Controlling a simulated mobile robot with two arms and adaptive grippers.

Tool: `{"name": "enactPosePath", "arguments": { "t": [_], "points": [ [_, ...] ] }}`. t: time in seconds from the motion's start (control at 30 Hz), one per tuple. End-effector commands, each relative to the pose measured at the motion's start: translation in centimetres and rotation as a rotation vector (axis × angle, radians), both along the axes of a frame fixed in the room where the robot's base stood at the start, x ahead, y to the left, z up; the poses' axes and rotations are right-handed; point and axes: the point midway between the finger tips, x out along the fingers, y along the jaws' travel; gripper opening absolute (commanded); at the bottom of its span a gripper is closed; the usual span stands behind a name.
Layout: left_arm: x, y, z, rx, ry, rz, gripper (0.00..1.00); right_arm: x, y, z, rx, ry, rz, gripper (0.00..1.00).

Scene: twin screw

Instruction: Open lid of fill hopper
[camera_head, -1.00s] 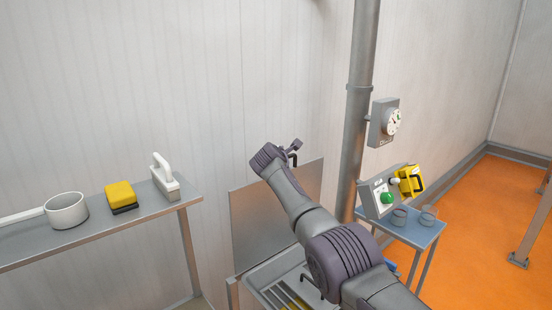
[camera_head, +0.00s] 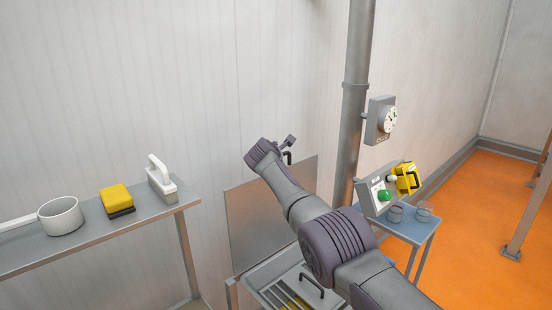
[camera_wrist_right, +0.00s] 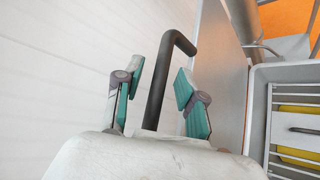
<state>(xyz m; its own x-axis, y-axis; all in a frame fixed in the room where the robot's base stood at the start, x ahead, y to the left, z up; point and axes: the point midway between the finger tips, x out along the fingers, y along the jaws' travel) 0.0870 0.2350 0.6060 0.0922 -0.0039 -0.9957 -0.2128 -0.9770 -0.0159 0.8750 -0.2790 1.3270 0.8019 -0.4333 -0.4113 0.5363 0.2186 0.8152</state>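The fill hopper's lid (camera_head: 270,220) is a grey metal panel standing upright against the wall behind the hopper (camera_head: 252,289). The lid also shows in the right wrist view (camera_wrist_right: 222,70). Its black bent handle (camera_wrist_right: 158,85) stands between the fingers of my right gripper (camera_wrist_right: 158,78). The gripper is open, with a gap on both sides of the handle. In the head view my right gripper (camera_head: 286,146) is at the lid's top edge, mostly hidden behind my wrist. My left gripper is not in view.
A slatted grate (camera_wrist_right: 295,155) with its own black handle (camera_head: 312,285) lies in the hopper. A shelf at left holds a white pot (camera_head: 60,216), yellow sponge (camera_head: 116,198) and white-handled brush (camera_head: 160,180). A pipe (camera_head: 352,120), control box (camera_head: 376,194) and small blue table (camera_head: 412,230) stand right.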

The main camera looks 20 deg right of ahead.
Motion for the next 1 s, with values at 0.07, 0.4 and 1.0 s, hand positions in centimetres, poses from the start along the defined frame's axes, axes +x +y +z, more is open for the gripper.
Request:
{"name": "enactPosePath", "arguments": {
  "t": [0.07, 0.4, 1.0],
  "points": [
    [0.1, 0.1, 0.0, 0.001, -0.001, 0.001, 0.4, 0.0, 0.0, 0.0, 0.0, 0.0, 0.0, 0.39],
    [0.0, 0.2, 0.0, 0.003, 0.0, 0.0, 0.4, -0.3, 0.5, 0.3, -0.002, -0.004, 0.001, 0.39],
    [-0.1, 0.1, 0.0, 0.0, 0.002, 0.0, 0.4, -5.8, 3.2, 3.0, 0.001, -0.002, 0.001, 0.39]
  ]
}}
